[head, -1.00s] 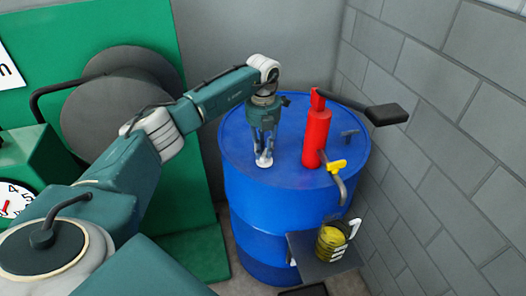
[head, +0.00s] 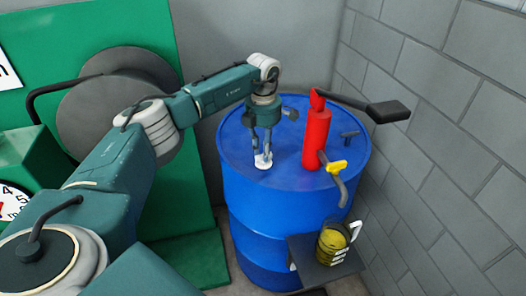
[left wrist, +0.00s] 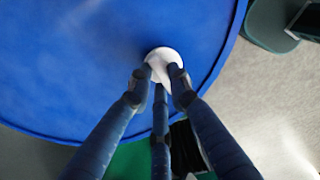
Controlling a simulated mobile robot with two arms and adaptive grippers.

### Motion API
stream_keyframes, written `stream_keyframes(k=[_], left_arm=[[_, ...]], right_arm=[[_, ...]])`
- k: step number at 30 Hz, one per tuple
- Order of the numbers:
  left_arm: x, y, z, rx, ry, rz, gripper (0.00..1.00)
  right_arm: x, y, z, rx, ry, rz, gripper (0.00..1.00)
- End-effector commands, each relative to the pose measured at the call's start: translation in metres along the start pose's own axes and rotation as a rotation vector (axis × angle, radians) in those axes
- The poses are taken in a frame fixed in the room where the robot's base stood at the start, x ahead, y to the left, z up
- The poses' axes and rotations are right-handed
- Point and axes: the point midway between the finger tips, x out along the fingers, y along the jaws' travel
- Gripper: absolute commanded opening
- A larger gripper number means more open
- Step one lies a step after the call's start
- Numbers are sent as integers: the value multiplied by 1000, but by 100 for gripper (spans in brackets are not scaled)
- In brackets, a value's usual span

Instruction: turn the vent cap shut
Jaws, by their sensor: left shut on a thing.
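The vent cap is a small white round cap (head: 263,161) on top of the blue drum (head: 295,210), left of the red pump. My left gripper (head: 264,153) points straight down over it, with its fingers closed around the cap. In the left wrist view the white cap (left wrist: 163,62) sits between the fingertips of my left gripper (left wrist: 162,72). The fingers cover part of the cap, and I cannot tell how far it is turned. My right gripper is not in view.
A red hand pump (head: 317,138) with a black handle (head: 388,111) and yellow tap lever (head: 336,167) stands on the drum. A jug (head: 333,243) rests on a dark shelf (head: 306,262) at the drum's front. A block wall (head: 450,130) is close on the right.

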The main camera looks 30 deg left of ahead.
Motion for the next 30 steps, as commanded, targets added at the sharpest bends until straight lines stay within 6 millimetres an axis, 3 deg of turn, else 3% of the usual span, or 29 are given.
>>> stream_keyframes(k=[9, 24, 25, 27, 30], left_arm=[[-2, 2, 1, 102, -4, 3, 0], [-2, 2, 1, 119, -4, 5, 0], [-2, 2, 1, 119, -4, 5, 22], [-2, 2, 1, 119, -3, 4, 36], [-2, 1, 1, 119, -2, 3, 38]], right_arm=[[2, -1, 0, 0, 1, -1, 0], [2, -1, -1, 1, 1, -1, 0], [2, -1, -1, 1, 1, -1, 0], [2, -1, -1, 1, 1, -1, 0], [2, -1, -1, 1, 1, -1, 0]])
